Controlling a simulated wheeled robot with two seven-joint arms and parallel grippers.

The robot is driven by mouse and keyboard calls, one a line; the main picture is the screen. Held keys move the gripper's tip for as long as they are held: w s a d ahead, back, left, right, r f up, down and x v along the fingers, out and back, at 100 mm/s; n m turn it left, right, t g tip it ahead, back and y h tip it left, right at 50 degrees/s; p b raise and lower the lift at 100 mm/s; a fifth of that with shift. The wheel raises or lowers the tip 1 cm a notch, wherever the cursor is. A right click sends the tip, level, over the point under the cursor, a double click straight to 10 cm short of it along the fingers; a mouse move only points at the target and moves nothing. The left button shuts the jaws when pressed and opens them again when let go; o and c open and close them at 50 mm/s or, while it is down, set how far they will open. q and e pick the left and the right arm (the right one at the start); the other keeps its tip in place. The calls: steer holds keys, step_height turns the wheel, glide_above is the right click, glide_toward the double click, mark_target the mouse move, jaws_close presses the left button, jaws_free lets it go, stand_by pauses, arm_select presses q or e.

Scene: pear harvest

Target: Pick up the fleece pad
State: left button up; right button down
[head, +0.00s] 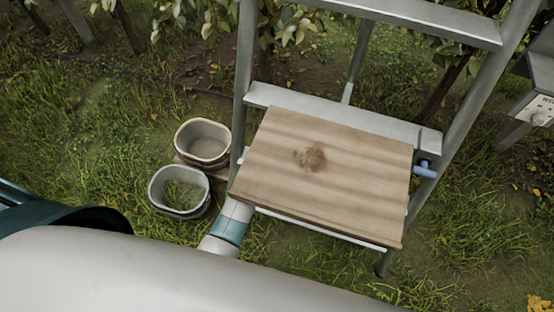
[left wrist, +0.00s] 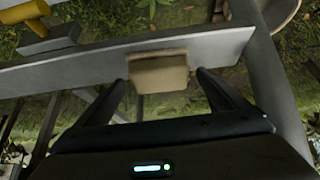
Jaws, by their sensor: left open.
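In the left wrist view, a small tan block (left wrist: 160,73) sits against a long grey ledge; it may be the fleece pad, but its material is too small to tell. My left gripper (left wrist: 165,88) is open, one finger on each side of the block, with no clear contact. In the head view, a white arm link of mine with a teal band runs under a wooden board (head: 270,180), and the gripper is hidden there. A brown patch (head: 310,157) shows on the board. My right gripper is not in view.
The board lies on a grey metal stepladder (head: 385,125) with a blue peg (head: 424,170) at its right. A cream-rimmed bucket (head: 202,141) and a grey bucket (head: 180,190) stand left of it. A grey stand (head: 541,105) is at the right edge. Grass is open at the left.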

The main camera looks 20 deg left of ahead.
arm_select(q)
steer(key=shift+f, duration=0.35)
steer(key=c, duration=1.2)
